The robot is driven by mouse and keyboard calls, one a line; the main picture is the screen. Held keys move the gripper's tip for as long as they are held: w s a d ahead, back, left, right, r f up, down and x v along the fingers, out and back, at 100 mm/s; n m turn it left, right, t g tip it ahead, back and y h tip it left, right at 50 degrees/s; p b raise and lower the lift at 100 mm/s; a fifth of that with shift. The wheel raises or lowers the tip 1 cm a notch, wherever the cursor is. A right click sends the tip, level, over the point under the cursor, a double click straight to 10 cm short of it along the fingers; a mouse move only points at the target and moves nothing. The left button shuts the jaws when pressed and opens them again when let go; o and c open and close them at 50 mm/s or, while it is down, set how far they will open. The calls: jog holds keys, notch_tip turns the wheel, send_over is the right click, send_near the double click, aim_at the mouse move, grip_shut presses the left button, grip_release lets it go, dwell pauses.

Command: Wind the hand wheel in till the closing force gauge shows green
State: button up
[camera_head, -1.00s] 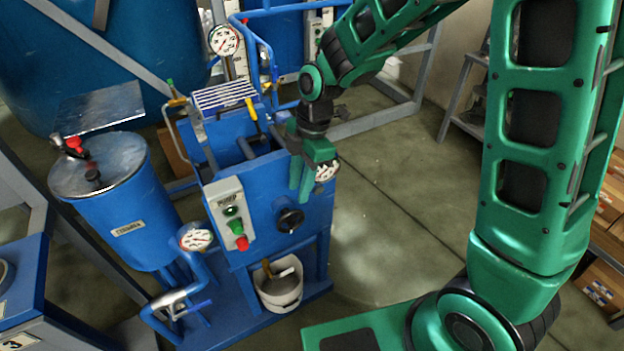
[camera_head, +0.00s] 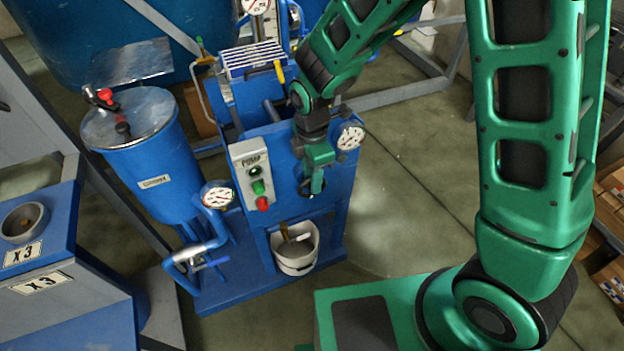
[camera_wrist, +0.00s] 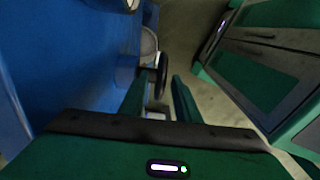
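The black hand wheel (camera_head: 306,190) sits on the front of the blue machine (camera_head: 330,190), mostly hidden behind my gripper. My gripper (camera_head: 314,185) points down over it from above. In the wrist view the fingers of my gripper (camera_wrist: 160,88) are apart, and the dark wheel (camera_wrist: 162,72) shows edge-on at the fingertips, between them. I cannot tell whether a finger touches it. A round white-faced gauge (camera_head: 351,136) is on the machine's upper right; its needle and colour zone are too small to read.
A grey pump switch box (camera_head: 253,175) with green and red buttons is left of the wheel. A white bucket (camera_head: 296,262) stands below. A second gauge (camera_head: 218,196) tops a blue pipe at the left, beside a blue tank (camera_head: 155,175).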

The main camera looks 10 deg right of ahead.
jog(key=shift+f, duration=0.9)
grip_shut()
jog(key=shift+w+d+y, duration=0.1)
jog(key=shift+d+y, duration=0.15)
jog(key=shift+y, duration=0.25)
jog(key=shift+d+g+y, duration=0.1)
jog(key=shift+g+y, duration=0.2)
jog(key=shift+y, duration=0.5)
jog(key=shift+w, duration=0.1)
